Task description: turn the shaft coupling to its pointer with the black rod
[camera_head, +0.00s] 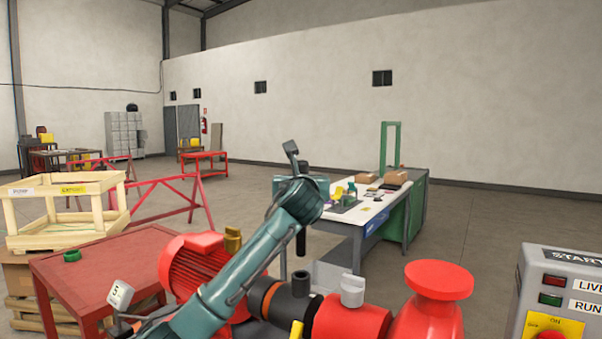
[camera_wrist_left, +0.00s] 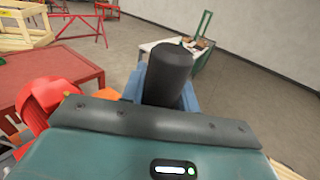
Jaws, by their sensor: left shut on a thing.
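The black rod (camera_head: 300,242) hangs upright below the end of my left arm in the head view. Its lower tip appears a little above the coupling. In the left wrist view the rod (camera_wrist_left: 169,75) is a thick dark cylinder between the blue jaws of my left gripper (camera_wrist_left: 167,92), shut on it. In the head view my arm hides most of the jaws. The shaft coupling (camera_head: 283,306) is a black piece with a raised socket, between an orange ring and the red pump. A yellow piece (camera_head: 296,330), possibly the pointer, shows in front. My right gripper is not in view.
The red motor (camera_head: 200,265) and red pump flange (camera_head: 437,282) flank the coupling. A grey valve knob (camera_head: 352,290) stands close on its right. A control box (camera_head: 560,300) is at right. A red table (camera_head: 95,270) and white-topped workbench (camera_head: 350,215) stand beyond.

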